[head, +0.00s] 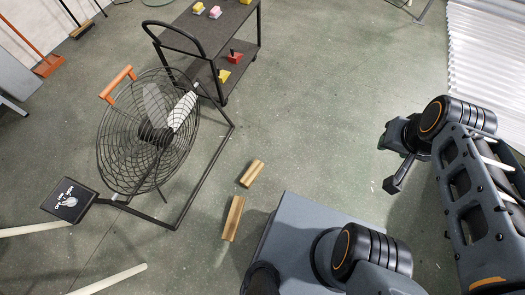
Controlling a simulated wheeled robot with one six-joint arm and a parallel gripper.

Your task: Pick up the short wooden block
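The short wooden block (252,173) lies on the green floor, right of the fan and beyond my grey base. A longer wooden block (233,218) lies just nearer, apart from it and also on the floor. My gripper (390,165) hangs at the right of the head view, well to the right of both blocks. Only part of the gripper shows, and I cannot make out both fingers or whether it is open. No block is at the gripper.
A wire-caged fan (150,135) on a black frame (206,182) stands left of the blocks. A dark cart (205,32) with small coloured items stands behind. Pale rods (108,279) lie lower left. Corrugated sheet (490,65) is at the right. The middle floor is clear.

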